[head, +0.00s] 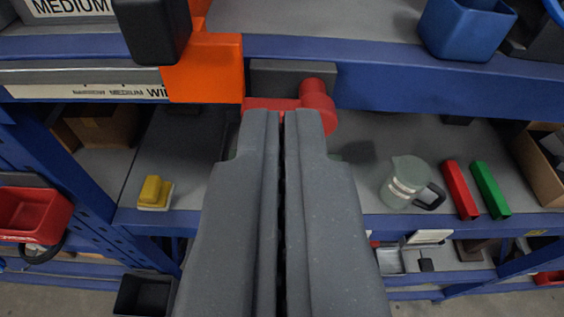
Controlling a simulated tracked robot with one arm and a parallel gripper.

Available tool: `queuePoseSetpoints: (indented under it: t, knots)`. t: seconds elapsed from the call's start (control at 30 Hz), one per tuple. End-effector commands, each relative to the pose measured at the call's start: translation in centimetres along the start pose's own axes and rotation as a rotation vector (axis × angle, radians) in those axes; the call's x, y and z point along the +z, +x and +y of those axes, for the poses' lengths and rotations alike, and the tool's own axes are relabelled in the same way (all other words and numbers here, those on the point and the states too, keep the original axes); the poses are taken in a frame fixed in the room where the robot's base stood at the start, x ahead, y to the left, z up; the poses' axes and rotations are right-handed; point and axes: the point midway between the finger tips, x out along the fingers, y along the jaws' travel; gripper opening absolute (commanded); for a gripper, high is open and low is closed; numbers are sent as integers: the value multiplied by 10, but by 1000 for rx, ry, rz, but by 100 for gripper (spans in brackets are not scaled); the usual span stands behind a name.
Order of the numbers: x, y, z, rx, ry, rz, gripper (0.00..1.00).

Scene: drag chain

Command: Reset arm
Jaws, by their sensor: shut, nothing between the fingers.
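My gripper (282,114) reaches up the middle of the head view, with its two grey fingers side by side. The fingers are shut, with only a thin dark line between them and nothing held. Their tips overlap a red part (316,104) at the blue shelf edge; I cannot tell whether they touch it. The fingers hide part of the red part and the middle of the shelf below.
An orange block (205,68) and a blue bin (466,28) are on the upper shelf. The lower shelf holds a yellow block (155,192), a pale jug (405,182), a red bar (461,190) and a green bar (490,190). A red bin (32,212) hangs at left.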

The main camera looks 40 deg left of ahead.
Motion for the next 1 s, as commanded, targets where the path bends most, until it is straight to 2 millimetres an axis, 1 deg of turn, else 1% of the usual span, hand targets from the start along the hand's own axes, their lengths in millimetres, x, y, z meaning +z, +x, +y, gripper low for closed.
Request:
queuePoseSetpoints:
  t: [0.3,0.47,0.63,0.87,0.97,1.0]
  knots:
    - [-2,-3,0,16,21,2,0]
    - [-4,-9,2,73,103,1,0]
    - [0,-19,0,175,195,-6,0]
    - [20,-35,-4,335,273,-19,0]
    - [33,-44,-6,411,289,-22,0]
    - [40,-48,-8,441,293,-27,0]
